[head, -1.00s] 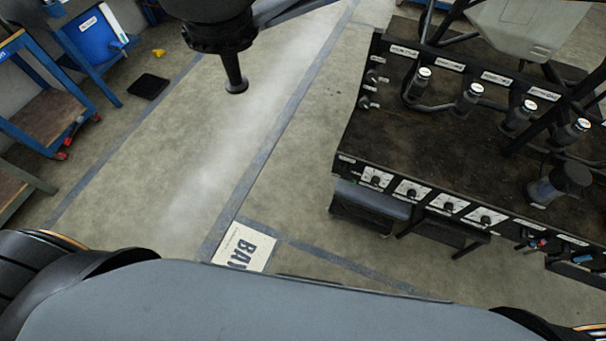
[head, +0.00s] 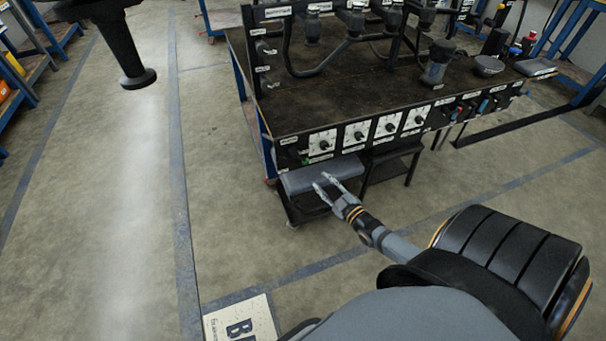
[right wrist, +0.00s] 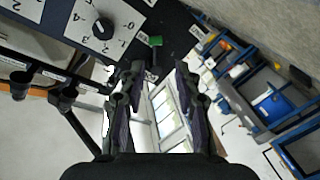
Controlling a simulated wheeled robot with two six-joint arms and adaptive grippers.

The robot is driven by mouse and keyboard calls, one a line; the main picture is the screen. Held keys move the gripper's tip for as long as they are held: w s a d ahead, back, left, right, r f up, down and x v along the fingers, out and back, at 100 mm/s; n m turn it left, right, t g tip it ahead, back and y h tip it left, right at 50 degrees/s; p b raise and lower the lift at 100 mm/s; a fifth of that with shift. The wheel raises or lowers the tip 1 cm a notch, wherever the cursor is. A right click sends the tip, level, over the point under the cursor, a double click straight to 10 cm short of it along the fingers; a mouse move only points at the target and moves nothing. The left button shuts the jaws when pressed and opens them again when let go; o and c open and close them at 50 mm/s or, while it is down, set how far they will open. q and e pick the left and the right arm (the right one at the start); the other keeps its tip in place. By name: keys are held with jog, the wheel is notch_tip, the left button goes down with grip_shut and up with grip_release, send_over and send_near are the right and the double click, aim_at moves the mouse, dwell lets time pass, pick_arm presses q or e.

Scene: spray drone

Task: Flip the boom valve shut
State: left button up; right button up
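The valve labels are too small to read, so I cannot tell for sure which is the boom valve. A small green-handled lever (right wrist: 155,41) shows beside a white dial plate in the right wrist view, just beyond my fingertips. Red (head: 460,109) and blue (head: 484,105) handles are on the right part of the bench's front panel in the head view. My right gripper (head: 324,181) is open and empty in front of the panel's left end, below the dials. Its two fingers also show apart in the right wrist view (right wrist: 158,72). My left gripper is out of view.
The dark workbench (head: 290,105) carries several nozzle bodies and black pipes. Several dials (head: 355,134) line its front panel. A grey-topped box (head: 320,176) stands below, near my gripper. A black nozzle (head: 133,70) hangs at upper left above misty, otherwise clear floor.

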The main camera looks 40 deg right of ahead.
aim_at(304, 162)
jog(key=shift+t, duration=0.3)
jog(key=w+b, duration=0.2)
jog(key=w, duration=0.1)
jog(key=w+b, duration=0.1)
jog(key=w, duration=0.3)
jog(key=w+r+b, duration=0.1)
jog(key=w+b, duration=0.1)
jog(key=w, duration=0.1)
jog(key=shift+w+a+b, duration=0.15)
jog(key=shift+a+b, duration=0.1)
jog(key=shift+b, duration=0.05)
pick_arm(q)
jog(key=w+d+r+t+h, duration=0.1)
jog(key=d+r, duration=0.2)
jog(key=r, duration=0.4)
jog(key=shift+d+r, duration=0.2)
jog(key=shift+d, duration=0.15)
pick_arm(e)
jog(key=shift+w+r, duration=0.25)
jog(key=shift+w, duration=0.1)
grip_shut()
